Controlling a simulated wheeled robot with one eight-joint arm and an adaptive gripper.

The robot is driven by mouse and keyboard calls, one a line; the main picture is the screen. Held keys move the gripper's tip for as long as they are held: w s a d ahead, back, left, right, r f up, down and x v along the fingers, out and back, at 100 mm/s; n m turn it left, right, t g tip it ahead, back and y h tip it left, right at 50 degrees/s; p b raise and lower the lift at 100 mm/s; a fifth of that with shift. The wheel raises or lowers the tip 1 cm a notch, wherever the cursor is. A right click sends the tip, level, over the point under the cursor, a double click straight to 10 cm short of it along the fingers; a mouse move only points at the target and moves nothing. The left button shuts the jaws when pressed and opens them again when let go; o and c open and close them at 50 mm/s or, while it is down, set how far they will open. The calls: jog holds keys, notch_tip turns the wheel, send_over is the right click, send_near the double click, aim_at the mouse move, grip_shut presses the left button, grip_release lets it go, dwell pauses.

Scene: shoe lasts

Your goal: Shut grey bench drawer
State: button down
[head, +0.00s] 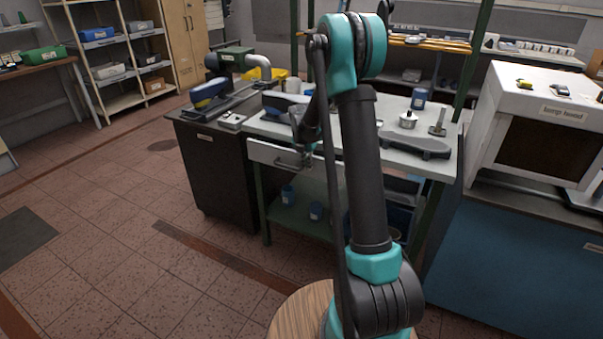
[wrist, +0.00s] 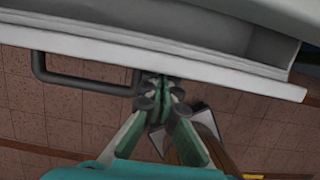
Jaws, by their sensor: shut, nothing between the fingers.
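The grey bench drawer (head: 268,153) is under the pale top of the green-legged bench (head: 382,141). It stands partly open: in the wrist view its front rim (wrist: 225,79) runs across the picture, with the hollow grey inside beyond it. A dark bar handle (wrist: 85,82) sits on the drawer front. My gripper (wrist: 163,85) is shut and empty. Its fingertips are at the drawer front, by the right end of the handle in the wrist view; I cannot tell whether they touch. In the head view my gripper (head: 306,160) is partly hidden by my arm.
A dark cabinet (head: 217,175) stands left of the bench, and a blue cabinet (head: 515,265) stands right. A grey shoe last (head: 415,145), a blue can (head: 419,98) and other items lie on the bench. The tiled floor at left is clear.

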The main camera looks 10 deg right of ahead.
jog(key=shift+w+d, duration=0.55)
jog(key=shift+w, duration=0.15)
jog(key=shift+w+d, duration=0.5)
jog(key=shift+w, duration=0.2)
